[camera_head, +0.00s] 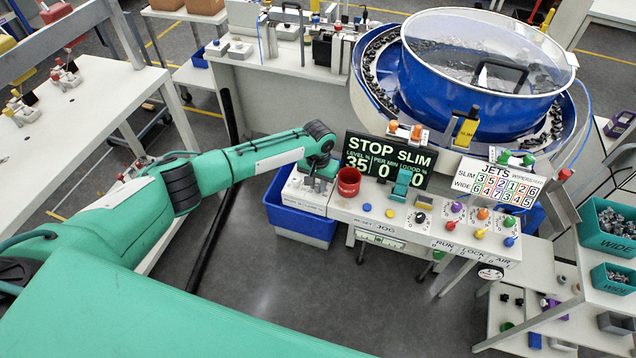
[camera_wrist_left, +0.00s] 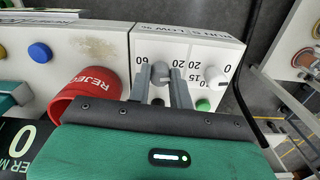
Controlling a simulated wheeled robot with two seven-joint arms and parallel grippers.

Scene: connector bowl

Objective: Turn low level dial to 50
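The low level dial (camera_wrist_left: 160,72) is a small grey knob on a white control box (camera_head: 303,196), with printed numbers around it, 20 and 60 among them. My left gripper (camera_wrist_left: 160,80) points down at the box, with one finger on each side of the knob. The fingers are close together, with no clear gap to the knob, so it looks shut on it. In the head view my left gripper (camera_head: 318,172) is over the box and hides most of its top. The dial's exact setting is not readable. My right gripper is in neither view.
A second white knob (camera_wrist_left: 215,76) is beside the dial. The red reject cup (camera_head: 349,181) stands close to the box. Behind it a black display (camera_head: 391,160) reads STOP SLIM, level 35. A blue feeder bowl (camera_head: 480,85) stands behind.

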